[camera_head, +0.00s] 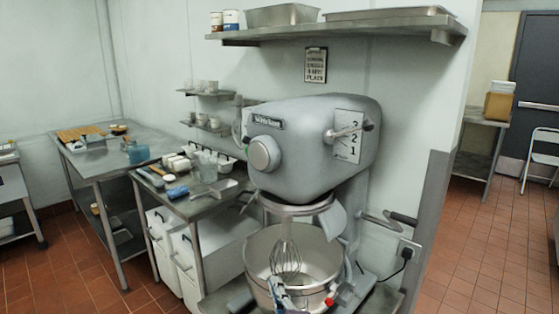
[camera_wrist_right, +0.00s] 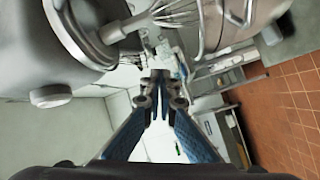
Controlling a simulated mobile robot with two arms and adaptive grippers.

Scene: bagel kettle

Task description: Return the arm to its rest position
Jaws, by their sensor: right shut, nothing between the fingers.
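My right gripper (camera_head: 281,294) shows at the bottom of the head view, in front of or at the near side of the big steel mixing bowl (camera_head: 318,262). In the right wrist view the blue-padded fingers of the right gripper (camera_wrist_right: 160,78) come together at their tips, shut with nothing between them. The wire whisk (camera_head: 286,258) hangs from the grey mixer (camera_head: 318,140) into the bowl. In the wrist view the whisk (camera_wrist_right: 178,12) is close beyond the fingertips. I cannot tell whether the gripper touches the bowl. My left gripper is in neither view.
A steel side table (camera_head: 205,203) with jars and tools stands left of the mixer, above white bins (camera_head: 165,225). Another steel table (camera_head: 92,150) is farther left. A wall shelf (camera_head: 340,28) hangs above. Open red tiled floor (camera_head: 490,240) lies to the right.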

